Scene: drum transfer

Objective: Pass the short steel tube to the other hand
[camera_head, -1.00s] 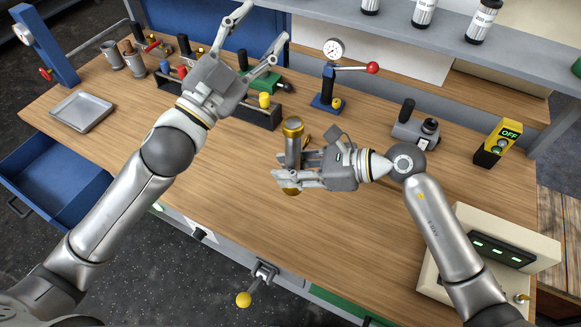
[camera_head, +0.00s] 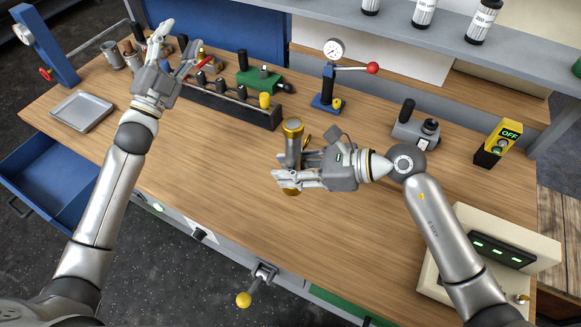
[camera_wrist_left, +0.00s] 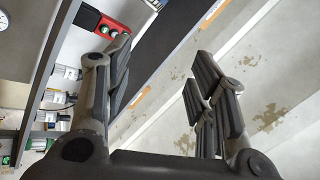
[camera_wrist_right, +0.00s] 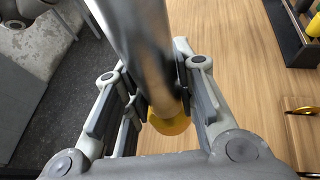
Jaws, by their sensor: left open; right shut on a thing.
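The short steel tube (camera_head: 293,147) has brass-coloured ends and stands roughly upright above the middle of the bench. My right gripper (camera_head: 291,177) is shut on it. In the right wrist view the steel tube (camera_wrist_right: 140,45) lies between the fingers, with one yellow end (camera_wrist_right: 169,120) showing past them. My left gripper (camera_head: 176,48) is open and empty, raised over the back left of the bench, well apart from the tube. In the left wrist view its spread fingers (camera_wrist_left: 163,90) have nothing between them.
A dark rack (camera_head: 225,103) with several tool handles stands behind, left of the tube. A gauge press (camera_head: 329,90) with a red-knobbed lever is behind it. A grey tray (camera_head: 82,111) lies at the left. The wooden bench (camera_head: 215,185) is clear at front middle.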

